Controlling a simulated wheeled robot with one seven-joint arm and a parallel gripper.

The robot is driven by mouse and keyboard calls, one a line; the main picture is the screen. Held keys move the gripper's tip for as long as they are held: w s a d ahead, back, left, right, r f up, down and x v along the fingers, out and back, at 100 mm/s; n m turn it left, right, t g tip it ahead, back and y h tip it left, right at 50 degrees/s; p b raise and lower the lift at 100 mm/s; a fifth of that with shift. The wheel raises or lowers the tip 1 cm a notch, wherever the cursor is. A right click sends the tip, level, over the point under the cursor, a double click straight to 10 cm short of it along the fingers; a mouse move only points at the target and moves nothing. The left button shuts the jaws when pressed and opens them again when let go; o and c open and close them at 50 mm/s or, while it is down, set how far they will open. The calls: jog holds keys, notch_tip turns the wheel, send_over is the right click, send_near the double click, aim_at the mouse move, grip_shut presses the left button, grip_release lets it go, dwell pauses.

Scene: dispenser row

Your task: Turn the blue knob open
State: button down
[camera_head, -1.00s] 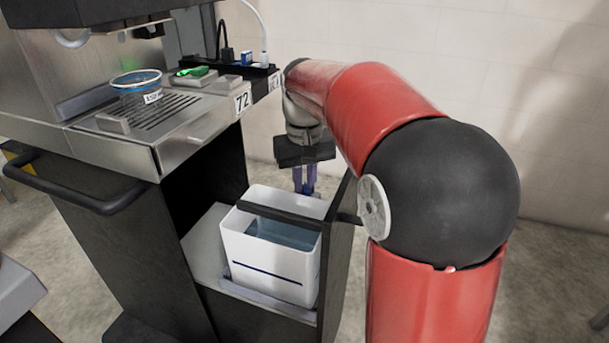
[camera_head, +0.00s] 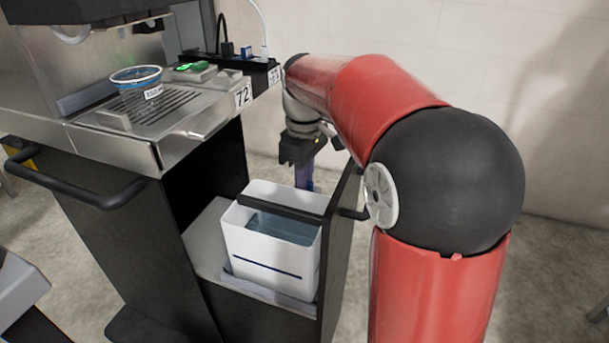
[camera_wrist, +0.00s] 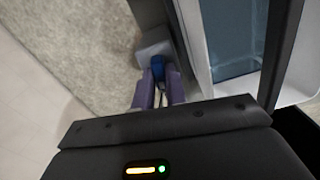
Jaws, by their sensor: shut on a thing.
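The blue knob (camera_wrist: 158,67) shows in the wrist view between the tips of two purple fingers, in front of a grey block (camera_wrist: 156,46) beside the white bin. My gripper (camera_wrist: 158,82) is shut on the knob. In the head view my gripper (camera_head: 304,176) points down behind the white bin, its fingers partly hidden by the bin's rim. The knob itself cannot be made out there.
A white bin (camera_head: 270,268) with water and a dark bar stands on a low shelf (camera_head: 205,245). A dark side panel (camera_head: 340,240) is close to its right. Above are a metal counter (camera_head: 140,130) and a cup (camera_head: 137,77). Bare floor lies to the right.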

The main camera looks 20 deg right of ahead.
dwell(0.3)
jog(key=c, duration=1.4)
grip_release()
jog(key=shift+c, duration=0.2)
notch_tip(320, 180, up, 8)
jog(key=shift+f, duration=0.1)
